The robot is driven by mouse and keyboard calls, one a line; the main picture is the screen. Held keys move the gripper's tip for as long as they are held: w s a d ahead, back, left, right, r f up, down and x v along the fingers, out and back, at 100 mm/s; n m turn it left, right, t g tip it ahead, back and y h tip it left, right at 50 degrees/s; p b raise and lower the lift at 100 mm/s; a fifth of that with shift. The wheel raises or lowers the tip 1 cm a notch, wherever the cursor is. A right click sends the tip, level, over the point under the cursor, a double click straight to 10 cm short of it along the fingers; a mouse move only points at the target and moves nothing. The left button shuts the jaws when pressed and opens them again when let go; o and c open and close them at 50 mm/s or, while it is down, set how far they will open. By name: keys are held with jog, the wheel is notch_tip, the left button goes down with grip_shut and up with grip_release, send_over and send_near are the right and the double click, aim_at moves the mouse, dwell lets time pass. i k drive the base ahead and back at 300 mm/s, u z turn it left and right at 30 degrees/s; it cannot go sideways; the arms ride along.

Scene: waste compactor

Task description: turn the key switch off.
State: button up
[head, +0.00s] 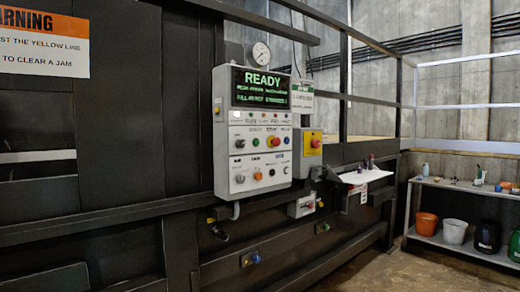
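The grey control panel (252,130) is mounted upright on the dark compactor, near the middle of the head view. Its screen (262,86) shows READY in green. A dark knob (240,143) sits at the left of that row, and an orange button (258,176) is in the bottom row. The controls are too small to tell which one is the key switch or how it is turned. My gripper is not in view.
A yellow box with a red button (314,143) is right of the panel. Dark rails (110,222) run along the compactor. A shelf unit with buckets (455,230) stands far right. Bare floor shows at lower right.

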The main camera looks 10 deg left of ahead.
aim_at(239, 144)
jog(key=z, duration=0.05)
jog(key=i, duration=1.05)
jog(key=u, duration=0.45)
